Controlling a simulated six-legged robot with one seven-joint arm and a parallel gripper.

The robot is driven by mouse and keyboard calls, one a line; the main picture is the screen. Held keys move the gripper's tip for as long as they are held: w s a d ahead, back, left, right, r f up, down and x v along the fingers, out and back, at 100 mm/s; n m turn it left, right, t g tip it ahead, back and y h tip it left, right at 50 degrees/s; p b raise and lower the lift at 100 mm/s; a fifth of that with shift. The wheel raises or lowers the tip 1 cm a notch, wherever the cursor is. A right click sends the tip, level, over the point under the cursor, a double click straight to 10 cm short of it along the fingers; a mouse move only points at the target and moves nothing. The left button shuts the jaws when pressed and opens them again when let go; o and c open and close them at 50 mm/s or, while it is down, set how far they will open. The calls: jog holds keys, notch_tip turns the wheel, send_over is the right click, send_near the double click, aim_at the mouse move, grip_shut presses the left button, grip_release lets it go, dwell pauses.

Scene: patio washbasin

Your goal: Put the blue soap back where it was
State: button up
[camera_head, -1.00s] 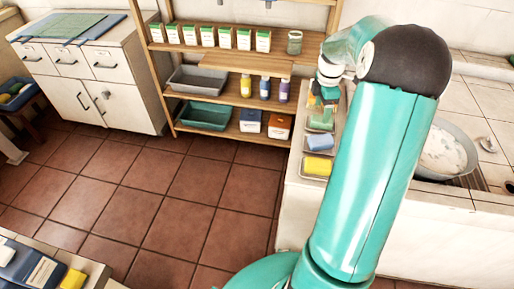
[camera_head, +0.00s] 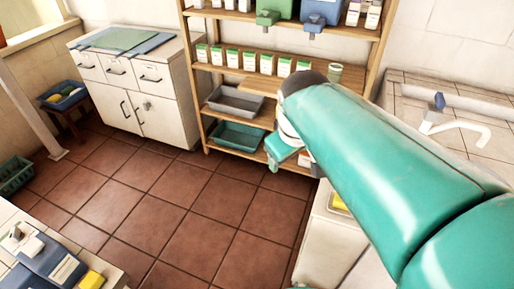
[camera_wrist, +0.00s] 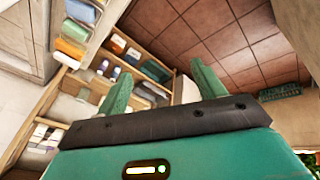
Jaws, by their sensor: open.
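I take the blue block for the blue soap. In the head view my arm hides most of the counter, and only a yellow block (camera_head: 339,203) shows at its edge. My gripper (camera_head: 278,158) is in front of the lower shelves, apart from the row. In the wrist view its two fingers (camera_wrist: 161,70) are spread, with nothing between them.
A wooden shelf rack (camera_head: 190,90) with boxes, a grey tray (camera_head: 236,101) and a green tray (camera_head: 237,136) stands ahead. A white cabinet (camera_head: 150,125) is to its left. Tiled floor (camera_head: 190,205) is open. A table at lower left bears a yellow block (camera_head: 91,280).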

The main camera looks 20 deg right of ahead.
jog(key=s+a+m+t+y, duration=0.1)
jog(key=s+a+m, duration=0.2)
jog(key=s+a, duration=0.2)
jog(key=shift+s+a+f, duration=0.4)
jog(key=shift+s, duration=0.55)
